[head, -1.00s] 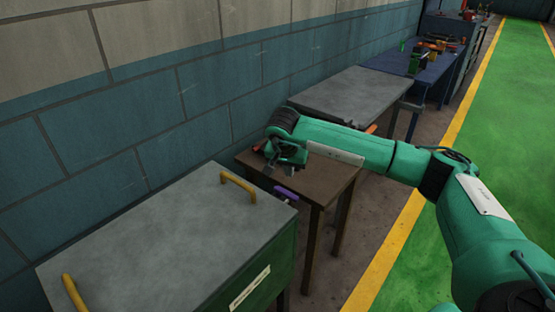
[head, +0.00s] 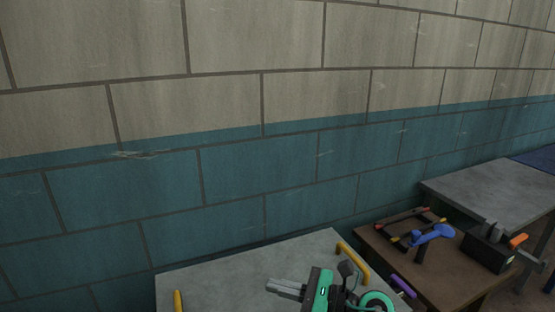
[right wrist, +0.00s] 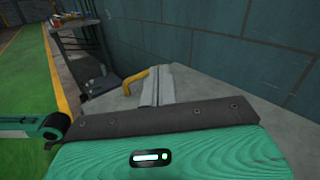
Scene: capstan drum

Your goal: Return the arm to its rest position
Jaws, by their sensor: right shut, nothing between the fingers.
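My right gripper (head: 270,286) shows at the bottom of the head view, over the grey top of the cabinet (head: 225,276). Its grey fingers are shut together and empty, and point left. Part of the green wrist shows behind them, cut off by the lower edge. In the right wrist view the closed fingers (right wrist: 161,84) are seen against the grey cabinet top. I cannot tell the exact height of the gripper above it. My left gripper is in neither view.
Yellow handles (head: 352,262) stand on the cabinet top. To the right, a brown table (head: 380,241) holds a dark rack (head: 408,226), a blue tool (head: 432,236) and a black box (head: 488,252). A grey-topped table (head: 490,190) stands beyond. A block wall (head: 240,170) runs behind.

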